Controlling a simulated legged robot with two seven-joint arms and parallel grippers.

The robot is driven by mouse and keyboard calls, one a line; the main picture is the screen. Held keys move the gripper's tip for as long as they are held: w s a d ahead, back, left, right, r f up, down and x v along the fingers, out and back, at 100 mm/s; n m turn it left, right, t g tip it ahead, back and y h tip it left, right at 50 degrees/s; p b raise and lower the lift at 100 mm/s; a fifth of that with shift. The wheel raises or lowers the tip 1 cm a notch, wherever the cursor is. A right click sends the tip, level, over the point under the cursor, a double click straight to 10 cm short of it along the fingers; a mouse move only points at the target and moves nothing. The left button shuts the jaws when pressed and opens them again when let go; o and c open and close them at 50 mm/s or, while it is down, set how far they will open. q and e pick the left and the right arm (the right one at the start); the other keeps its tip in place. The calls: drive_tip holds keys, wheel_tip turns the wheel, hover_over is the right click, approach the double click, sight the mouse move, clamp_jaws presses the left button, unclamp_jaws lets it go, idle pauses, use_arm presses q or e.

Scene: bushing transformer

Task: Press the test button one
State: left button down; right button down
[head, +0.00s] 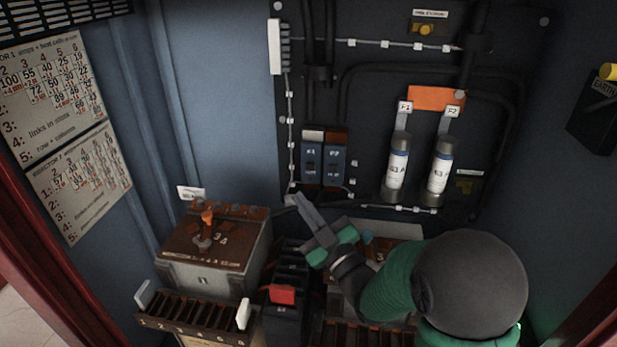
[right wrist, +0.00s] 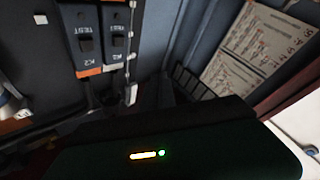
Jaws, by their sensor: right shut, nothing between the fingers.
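Two small dark blue modules with test switches hang side by side on the black back panel. The left module (head: 312,160) has a white cap and the right module (head: 335,162) a rust-orange cap. In the right wrist view they show upside down at upper left, the left one (right wrist: 114,40) nearer the middle, with TEST lettering and dark buttons. My right gripper (head: 298,203) is shut and empty, pointing up-left. In the head view its tip shows just below and left of the left module; contact cannot be told. My left gripper is not in view.
Two fuses (head: 397,168) (head: 438,172) stand right of the modules. Below are a rusty-topped box (head: 213,245) with an orange knob, a numbered terminal rack (head: 195,318) and a red switch (head: 283,294). A thin wire with white clips (head: 291,148) runs left of the modules.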

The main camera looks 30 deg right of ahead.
sight(310, 167)
drive_tip(key=shift+d, duration=0.25)
drive_tip(key=shift+w+d, duration=0.85)
drive_tip(key=shift+w, duration=0.35)
drive_tip(key=shift+w+d, duration=0.9)
drive_tip(key=shift+w, duration=0.25)
drive_tip(key=shift+w+d, duration=0.85)
drive_tip(key=shift+w, duration=0.35)
drive_tip(key=shift+w+d, duration=0.2)
drive_tip(key=shift+w, duration=0.05)
drive_tip(key=shift+w+d+r, duration=0.1)
drive_tip(key=shift+w+d, duration=0.2)
drive_tip(key=shift+w, duration=0.05)
drive_tip(key=shift+s+a+b, duration=0.3)
drive_tip(key=shift+s+a, duration=0.25)
drive_tip(key=shift+s, duration=0.15)
